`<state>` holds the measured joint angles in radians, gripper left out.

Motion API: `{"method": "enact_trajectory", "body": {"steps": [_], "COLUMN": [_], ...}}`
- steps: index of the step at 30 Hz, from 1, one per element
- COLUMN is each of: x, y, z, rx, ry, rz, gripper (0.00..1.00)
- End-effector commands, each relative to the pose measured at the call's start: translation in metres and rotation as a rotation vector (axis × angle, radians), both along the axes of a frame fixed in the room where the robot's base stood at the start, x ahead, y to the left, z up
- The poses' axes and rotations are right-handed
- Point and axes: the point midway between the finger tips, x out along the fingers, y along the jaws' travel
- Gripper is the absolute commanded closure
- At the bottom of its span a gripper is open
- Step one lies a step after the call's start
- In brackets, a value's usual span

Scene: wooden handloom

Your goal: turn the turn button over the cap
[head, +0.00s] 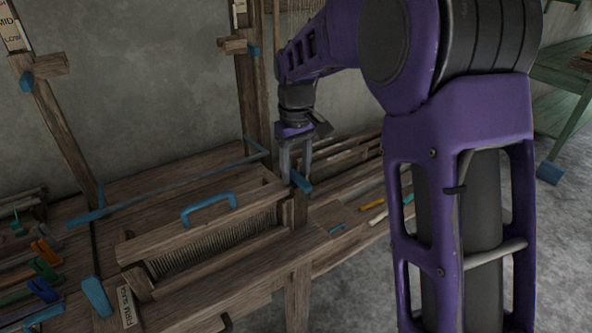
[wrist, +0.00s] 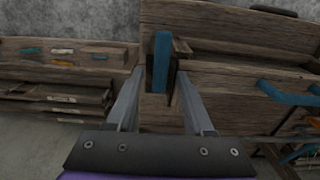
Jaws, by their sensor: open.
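The turn button, a small blue bar (head: 301,182), sits at the right end of the wooden frame in the head view. In the wrist view the turn button (wrist: 162,58) stands lengthwise up the picture, between my fingers. The cap, a wooden beam (head: 150,241) with a blue handle (head: 208,206), lies over the comb-like reed (head: 215,240). The handle also shows at the right in the wrist view (wrist: 287,93). My gripper (head: 297,174) is open, pointing down at the button, one finger on each side (wrist: 160,76). I cannot tell whether either finger touches it.
Wooden posts (head: 253,95) rise behind the frame. A long blue bar (head: 170,186) crosses at the left. Coloured clips (head: 42,270) lie at the far left. A side shelf with small yellow and blue pieces (head: 375,204) is beyond my arm.

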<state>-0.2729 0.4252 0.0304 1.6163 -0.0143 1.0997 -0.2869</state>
Motion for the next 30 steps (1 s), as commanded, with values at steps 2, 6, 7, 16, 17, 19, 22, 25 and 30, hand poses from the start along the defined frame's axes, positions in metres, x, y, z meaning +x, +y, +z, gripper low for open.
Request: {"method": "enact_trajectory", "body": {"steps": [2, 6, 7, 16, 17, 19, 22, 25, 30], "x": [0.0, 0.0, 0.0, 0.0, 0.0001, 0.0001, 0.0001, 0.0001, -0.0001], "y": [0.0, 0.0, 0.0, 0.0, -0.0001, -0.0001, -0.0001, -0.0001, 0.0002], "z": [-0.0011, -0.0009, -0.0009, -0.0007, -0.0007, -0.0006, -0.0006, -0.0003, 0.0004], "rx": [0.0, 0.0, 0.0, 0.0, 0.0, 0.0, 0.0, 0.0, -0.001], "ry": [0.0, 0.0, 0.0, 0.0, 0.0, 0.0, 0.0, 0.0, 0.001], "rz": [0.0, 0.0, 0.0, 0.0, 0.0, 0.0, 0.0, -0.003, -0.032], "gripper": [0.47, 0.47, 0.47, 1.0, 1.0, 1.0, 1.0, 1.0, 1.0]}}
